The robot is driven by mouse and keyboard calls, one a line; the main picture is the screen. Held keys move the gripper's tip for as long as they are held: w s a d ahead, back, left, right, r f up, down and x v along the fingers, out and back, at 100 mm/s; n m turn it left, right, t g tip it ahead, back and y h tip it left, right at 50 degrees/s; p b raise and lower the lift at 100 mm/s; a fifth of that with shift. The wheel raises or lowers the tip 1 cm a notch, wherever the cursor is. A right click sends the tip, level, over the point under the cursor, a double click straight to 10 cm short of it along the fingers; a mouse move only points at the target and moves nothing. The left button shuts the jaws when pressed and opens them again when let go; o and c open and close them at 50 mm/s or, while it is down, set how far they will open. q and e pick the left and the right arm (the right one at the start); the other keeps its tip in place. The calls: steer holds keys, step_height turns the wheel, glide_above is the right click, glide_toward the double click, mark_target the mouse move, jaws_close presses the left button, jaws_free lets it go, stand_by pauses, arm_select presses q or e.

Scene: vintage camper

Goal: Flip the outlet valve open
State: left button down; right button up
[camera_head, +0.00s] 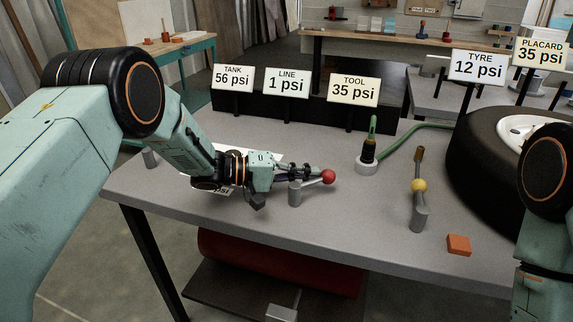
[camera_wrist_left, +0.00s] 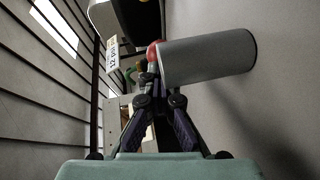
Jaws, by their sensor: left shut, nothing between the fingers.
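A valve with a grey post (camera_head: 295,194) and a lever ending in a red ball (camera_head: 328,177) stands on the grey bench, its lever pointing right. A second valve, with a grey post (camera_head: 420,219) and a yellow ball (camera_head: 419,185), stands further right. I cannot tell from any marking which is the outlet valve. My left gripper (camera_head: 306,171) is shut and empty, just behind the red-ball lever; contact is unclear. In the left wrist view its fingertips (camera_wrist_left: 152,78) meet beside the grey post (camera_wrist_left: 208,58), which partly hides the red ball (camera_wrist_left: 152,51). My right gripper is outside the view.
Signs read tank 56 psi (camera_head: 233,78), line 1 psi (camera_head: 287,83), tool 35 psi (camera_head: 353,89), tyre 12 psi (camera_head: 478,66) and placard 35 psi (camera_head: 541,52). A tyre (camera_head: 480,150), a green hose (camera_head: 410,132) and an orange block (camera_head: 459,245) are on the right. The bench's front middle is clear.

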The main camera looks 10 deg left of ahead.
arm_select(q)
steer(key=m+g, duration=0.1)
steer(key=d+m+g, duration=0.1)
steer(key=g, duration=0.1)
steer(key=shift+s+h, duration=0.3)
steer(key=shift+h, duration=0.1)
steer(key=shift+s+d+r+p, duration=0.1)
steer(key=shift+s+d+p, duration=0.35)
steer(key=shift+p, duration=0.4)
steer(key=shift+d, duration=0.25)
steer(key=shift+a, duration=0.8)
steer(key=v, duration=1.1)
steer(key=shift+s, duration=0.2)
steer(key=shift+d, duration=0.1)
